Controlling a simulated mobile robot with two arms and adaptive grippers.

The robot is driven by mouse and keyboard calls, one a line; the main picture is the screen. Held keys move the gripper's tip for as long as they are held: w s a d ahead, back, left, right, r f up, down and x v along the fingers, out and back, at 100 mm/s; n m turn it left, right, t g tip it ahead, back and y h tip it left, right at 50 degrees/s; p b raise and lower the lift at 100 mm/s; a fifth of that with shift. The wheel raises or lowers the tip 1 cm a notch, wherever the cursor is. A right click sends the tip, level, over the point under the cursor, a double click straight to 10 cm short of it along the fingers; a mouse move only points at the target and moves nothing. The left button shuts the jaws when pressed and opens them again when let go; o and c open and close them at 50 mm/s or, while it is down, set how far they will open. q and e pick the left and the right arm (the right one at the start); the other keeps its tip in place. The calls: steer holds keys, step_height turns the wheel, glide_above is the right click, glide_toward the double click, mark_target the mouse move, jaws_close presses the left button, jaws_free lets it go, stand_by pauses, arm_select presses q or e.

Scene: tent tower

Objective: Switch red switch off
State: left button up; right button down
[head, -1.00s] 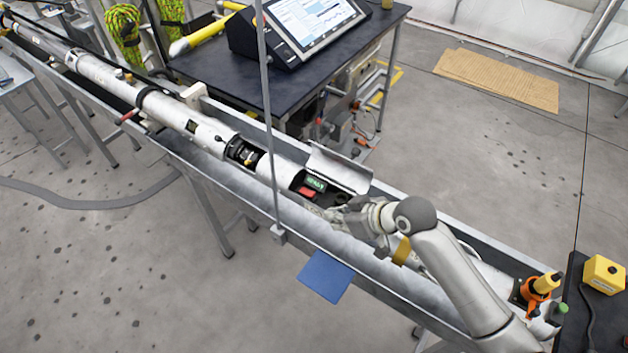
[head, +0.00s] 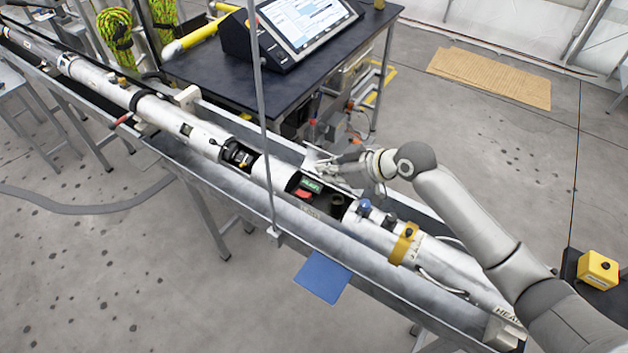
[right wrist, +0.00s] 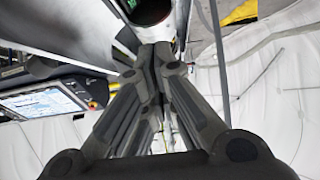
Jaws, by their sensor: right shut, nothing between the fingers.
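The red switch (head: 304,195) sits inside the open bay of a long white tube (head: 376,236), just below a small green display (head: 311,185). My right gripper (head: 314,168) is shut and empty. In the head view it is at the far side of the bay, just above the display and apart from the switch as far as I can tell. In the right wrist view the shut fingertips (right wrist: 155,50) point at the tube's round dark opening, where a bit of green shows. My left gripper is not in view.
The tube lies in a long metal trough (head: 230,192). A thin upright pole (head: 262,110) stands in front of the tube. Behind is a dark table (head: 215,78) with a tilted screen (head: 305,22). A blue plate (head: 322,279) juts out in front.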

steer(key=b, duration=0.9)
glide_above(309, 195)
steer(key=w+a, duration=0.1)
steer(key=a, duration=0.1)
steer(key=f, duration=0.6)
steer(key=shift+w+f, duration=0.2)
steer(key=shift+f, duration=0.2)
steer(key=shift+s+d+f+b, duration=0.2)
steer(key=shift+d+f, duration=0.1)
steer(key=shift+f, duration=0.2)
steer(key=shift+s+d+f+b, duration=0.15)
steer(key=shift+d+f, duration=0.1)
steer(key=shift+f, duration=0.25)
steer(key=shift+s+d+f+b, duration=0.2)
steer(key=shift+d+f+b, duration=0.15)
steer(key=shift+f, duration=0.05)
steer(key=shift+s+d+f, duration=0.25)
steer(key=shift+d+f, duration=0.05)
steer(key=shift+f, duration=0.25)
steer(key=shift+a+r, duration=0.1)
steer(key=shift+a, duration=0.05)
steer(key=shift+w+a+r, duration=0.15)
steer(key=shift+w+a, duration=0.35)
steer(key=shift+a, duration=0.1)
